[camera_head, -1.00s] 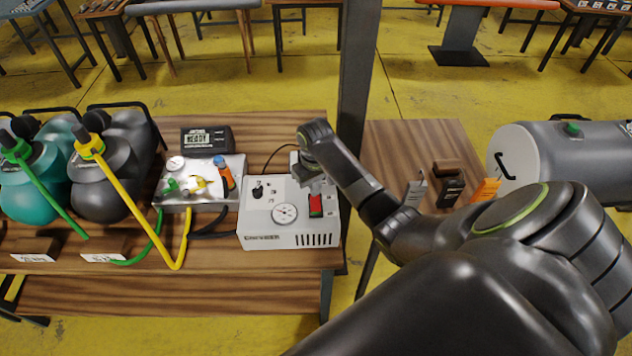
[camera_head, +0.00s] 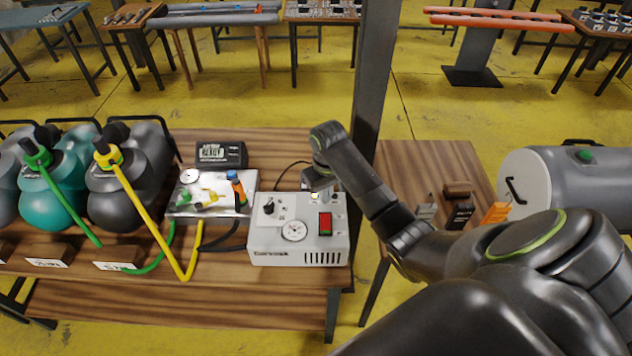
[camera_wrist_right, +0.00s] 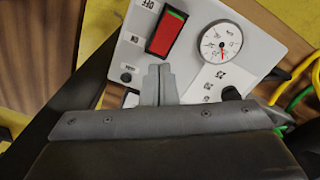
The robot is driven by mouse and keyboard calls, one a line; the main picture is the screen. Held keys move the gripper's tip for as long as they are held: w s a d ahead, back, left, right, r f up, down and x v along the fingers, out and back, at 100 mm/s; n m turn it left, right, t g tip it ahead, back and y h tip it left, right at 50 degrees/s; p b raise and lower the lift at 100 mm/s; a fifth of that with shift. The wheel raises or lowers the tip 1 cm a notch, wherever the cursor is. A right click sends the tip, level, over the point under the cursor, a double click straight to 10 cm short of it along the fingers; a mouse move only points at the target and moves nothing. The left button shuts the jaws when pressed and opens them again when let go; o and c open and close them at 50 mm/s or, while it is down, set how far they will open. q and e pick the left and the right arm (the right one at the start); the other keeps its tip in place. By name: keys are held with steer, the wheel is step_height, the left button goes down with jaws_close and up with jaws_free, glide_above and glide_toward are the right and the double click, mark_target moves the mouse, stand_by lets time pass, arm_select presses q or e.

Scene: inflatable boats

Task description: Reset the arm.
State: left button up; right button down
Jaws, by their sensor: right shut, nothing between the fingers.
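My right arm reaches in from the right in the head view. Its gripper (camera_head: 318,184) is above the back right part of a white control box (camera_head: 277,252) and holds nothing. In the right wrist view its fingers (camera_wrist_right: 157,82) are shut together, in front of the box's panel. The panel has a red switch (camera_head: 325,223) with a green edge, a round gauge (camera_head: 294,231) and a black knob (camera_head: 268,207). In the wrist view the red switch (camera_wrist_right: 167,34) lies just past the fingertips. Whether the fingers touch the panel cannot be told. My left gripper is not in view.
The box stands on a wooden table (camera_head: 180,295) with a metal valve plate (camera_head: 212,193), a display (camera_head: 221,153), hoses and pump tanks (camera_head: 128,190). A dark post (camera_head: 373,80) rises behind my forearm. A grey cylinder (camera_head: 600,175) lies at right.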

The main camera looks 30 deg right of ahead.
steer(key=shift+t, duration=0.3)
steer(key=s+f, duration=0.1)
steer(key=s, duration=0.1)
steer(key=s+f, duration=0.1)
steer(key=s, duration=0.1)
steer(key=s+a+f, duration=0.1)
steer(key=s, duration=0.1)
steer(key=shift+s+f, duration=0.1)
steer(key=shift+f, duration=0.15)
steer(key=s+a+r+t+h, duration=0.1)
steer(key=s+r+t, duration=0.15)
steer(key=s, duration=0.95)
steer(key=s+a+r+t+h, duration=0.1)
steer(key=s+r, duration=0.2)
steer(key=s, duration=0.9)
step_height(320, 180, down, 33)
steer(key=d+g+b, duration=0.2)
steer(key=b, duration=0.6)
steer(key=s+f+b, duration=0.3)
steer(key=s+f, duration=0.4)
steer(key=f, duration=0.4)
steer(key=s+a+f+y+b, duration=0.1)
steer(key=s+f+b, duration=0.2)
steer(key=s+f, duration=0.5)
step_height(320, 180, down, 3)
steer(key=shift+a+f+g, duration=0.1)
steer(key=shift+a+g, duration=0.05)
steer(key=shift+g, duration=0.3)
